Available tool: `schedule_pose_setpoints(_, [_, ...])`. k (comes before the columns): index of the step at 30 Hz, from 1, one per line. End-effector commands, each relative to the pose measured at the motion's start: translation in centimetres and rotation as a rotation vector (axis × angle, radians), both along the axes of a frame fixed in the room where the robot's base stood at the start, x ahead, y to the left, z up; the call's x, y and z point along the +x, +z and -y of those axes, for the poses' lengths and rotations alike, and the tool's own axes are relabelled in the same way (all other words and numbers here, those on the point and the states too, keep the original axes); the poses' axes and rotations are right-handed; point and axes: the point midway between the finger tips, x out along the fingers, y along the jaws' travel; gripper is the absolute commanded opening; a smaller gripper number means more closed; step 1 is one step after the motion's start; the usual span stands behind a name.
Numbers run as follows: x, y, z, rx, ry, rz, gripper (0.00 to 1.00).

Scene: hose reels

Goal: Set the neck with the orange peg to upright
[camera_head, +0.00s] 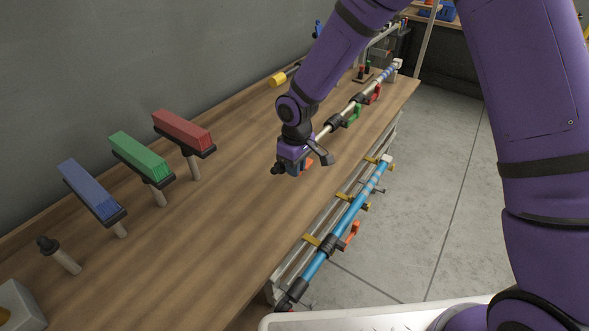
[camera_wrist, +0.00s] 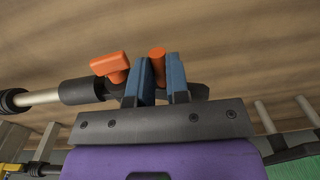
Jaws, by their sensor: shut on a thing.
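My gripper (camera_head: 293,163) is at the front edge of the wooden bench, at the near end of a thin pole (camera_head: 323,132). In the wrist view my gripper (camera_wrist: 161,80) has its two blue fingers shut on an orange peg (camera_wrist: 157,54). A dark neck (camera_wrist: 198,92) shows behind the fingers and is mostly hidden by them. An orange lever (camera_wrist: 110,65) stands out beside the left finger, on the dark part of the pole. The neck's exact tilt cannot be told.
Blue (camera_head: 93,190), green (camera_head: 138,155) and red (camera_head: 183,131) blocks stand on posts along the bench. Green (camera_head: 354,113) and red (camera_head: 376,94) levers sit farther along the pole. A blue pole (camera_head: 345,223) hangs on the bench front. The bench's middle is clear.

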Motion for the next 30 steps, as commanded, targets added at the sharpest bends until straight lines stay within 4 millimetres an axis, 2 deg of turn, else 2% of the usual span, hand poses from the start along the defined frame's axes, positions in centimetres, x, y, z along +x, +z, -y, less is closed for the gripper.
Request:
schedule_pose_setpoints(17, [1.5, 1.7, 1.2, 0.229, -0.005, -0.291, 0.0])
schedule_pose_setpoints(30, [3.5, 2.8, 2.7, 0.485, -0.003, -0.615, 0.0])
